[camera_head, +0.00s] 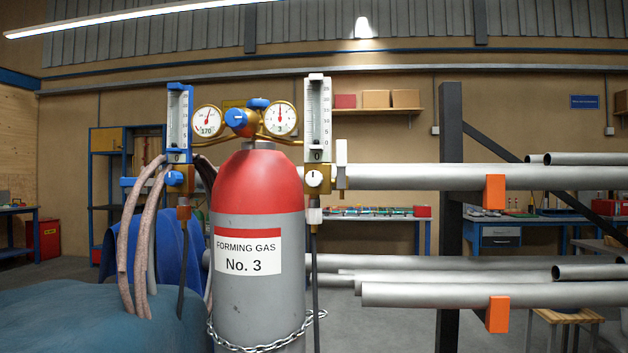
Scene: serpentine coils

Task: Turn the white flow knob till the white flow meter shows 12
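The white flow meter (318,112) stands upright at the right of the gas cylinder's regulator. It has a clear scale tube and its small display reads 0. The white flow knob (314,179) is a round white dial with a dark mark, on a brass block just below the meter. The blue flow meter (179,118) stands at the left; its display also reads 0. Its blue knob (174,178) is below it. Neither of my grippers shows in the head view, and nothing touches the white knob.
The red-topped grey cylinder (258,210) labelled Forming Gas No. 3 has a chain (266,343) around its base. Pinkish hoses (140,240) hang at the left, above a teal covered shape (90,318). Steel pipes (430,177) on a dark rack with orange stops fill the right.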

